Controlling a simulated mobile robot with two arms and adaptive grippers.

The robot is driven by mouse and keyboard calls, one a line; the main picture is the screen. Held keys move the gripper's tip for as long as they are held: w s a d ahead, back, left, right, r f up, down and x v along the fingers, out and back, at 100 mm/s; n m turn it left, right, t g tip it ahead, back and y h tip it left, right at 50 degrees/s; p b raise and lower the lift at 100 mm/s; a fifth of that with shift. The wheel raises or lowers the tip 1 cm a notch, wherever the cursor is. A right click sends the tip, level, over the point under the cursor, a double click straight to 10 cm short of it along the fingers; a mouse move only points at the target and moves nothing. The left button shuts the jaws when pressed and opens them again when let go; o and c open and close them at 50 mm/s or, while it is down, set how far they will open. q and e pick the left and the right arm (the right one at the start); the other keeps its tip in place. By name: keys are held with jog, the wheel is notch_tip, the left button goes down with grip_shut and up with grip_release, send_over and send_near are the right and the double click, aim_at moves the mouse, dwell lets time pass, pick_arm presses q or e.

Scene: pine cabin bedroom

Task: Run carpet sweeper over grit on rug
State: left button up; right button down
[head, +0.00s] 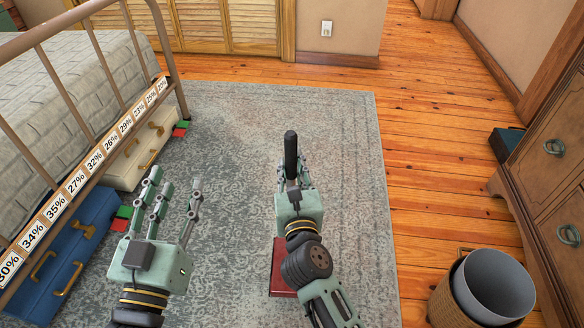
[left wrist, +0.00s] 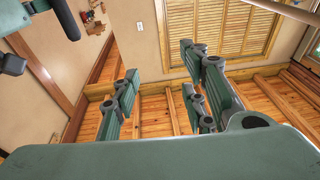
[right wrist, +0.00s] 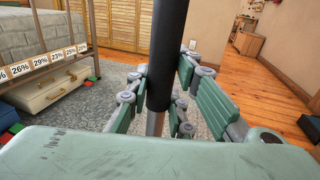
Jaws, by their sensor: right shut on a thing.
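The carpet sweeper shows as a black upright handle (head: 290,152) and a dark red head (head: 282,262) on the rug (head: 335,120). My right arm hides part of the head. My right gripper (head: 292,178) is shut around the handle, with the black grip rising above the fingers. The right wrist view shows the handle (right wrist: 168,50) between the fingers, with a metal shaft below the grip. My left gripper (head: 176,186) is open and empty above the rug, left of the sweeper. I cannot make out grit clearly on the patterned rug.
A bed with a metal rail (head: 85,172) stands at left, with a blue case (head: 65,255) and a cream case (head: 140,155) beneath. Red and green blocks (head: 122,218) lie beside them. A grey bin (head: 492,285) and a dresser (head: 550,185) stand at right. The rug's far half is open.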

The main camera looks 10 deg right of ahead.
pick_arm(q)
jog(key=shift+f+g, duration=0.7)
jog(key=shift+f, duration=0.4)
